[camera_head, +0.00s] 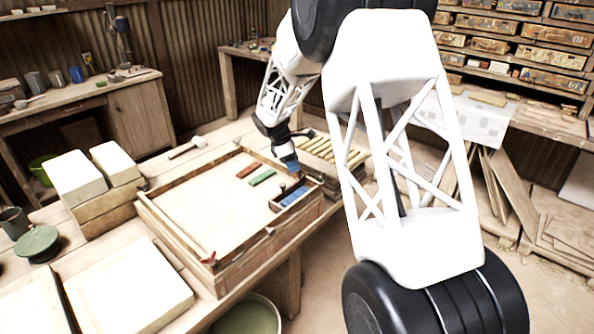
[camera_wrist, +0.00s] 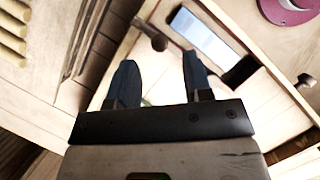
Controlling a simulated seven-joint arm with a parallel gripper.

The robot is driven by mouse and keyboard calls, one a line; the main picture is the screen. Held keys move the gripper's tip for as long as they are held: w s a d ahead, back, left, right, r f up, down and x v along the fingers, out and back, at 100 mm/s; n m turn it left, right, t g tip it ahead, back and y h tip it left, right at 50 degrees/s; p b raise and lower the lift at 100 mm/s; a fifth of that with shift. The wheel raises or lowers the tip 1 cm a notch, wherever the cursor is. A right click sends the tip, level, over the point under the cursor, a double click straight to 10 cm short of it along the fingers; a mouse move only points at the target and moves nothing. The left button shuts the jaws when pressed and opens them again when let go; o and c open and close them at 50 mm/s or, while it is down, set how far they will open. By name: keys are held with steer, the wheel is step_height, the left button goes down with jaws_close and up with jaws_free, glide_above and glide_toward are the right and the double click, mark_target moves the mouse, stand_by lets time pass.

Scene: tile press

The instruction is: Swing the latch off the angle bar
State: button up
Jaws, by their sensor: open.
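My gripper (camera_head: 290,165) hangs over the far right corner of a wooden press box (camera_head: 175,238). In the wrist view my gripper (camera_wrist: 158,78) has its two blue-grey fingers apart, with nothing seen between them. A dark round knob (camera_wrist: 158,40) on a thin piece shows just beyond the fingertips; it may belong to the latch, but I cannot tell. A blue tile (camera_head: 294,197) lies in a narrow compartment at the box's right corner. The angle bar cannot be made out clearly in either view.
A red tile (camera_head: 248,170) and a green tile (camera_head: 262,177) lie on the box's pale surface. Pale blocks (camera_head: 78,180) stand left of the box, and yellowish strips (camera_head: 335,152) lie behind its right corner. A green bowl (camera_head: 248,316) is below the table edge.

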mark_target(299, 173)
steer(key=shift+x, duration=1.85)
steer(key=shift+c, duration=0.4)
jaws_close()
